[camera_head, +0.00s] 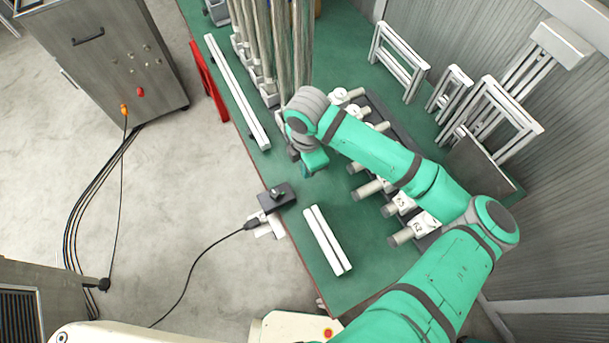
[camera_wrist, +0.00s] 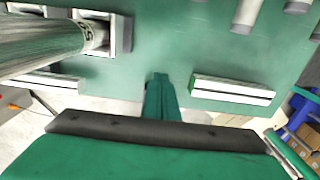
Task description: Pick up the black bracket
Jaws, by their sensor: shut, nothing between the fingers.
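A small black part (camera_head: 283,199) with a short upright knob sits at the left edge of the green table in the head view. It may be the black bracket, but its shape is not clear enough to be sure. My gripper (camera_head: 313,165) is above the table, to the upper right of this black part and apart from it. In the wrist view my green gripper fingers (camera_wrist: 158,85) are together with nothing between them. I cannot make out the black part in the wrist view; my gripper body covers the lower area there.
A pair of white bars (camera_head: 327,241) lies on the green table (camera_head: 310,199). Labelled cylinders (camera_head: 402,235) lie under my arm. A black cable plug (camera_head: 251,224) is near the table's edge.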

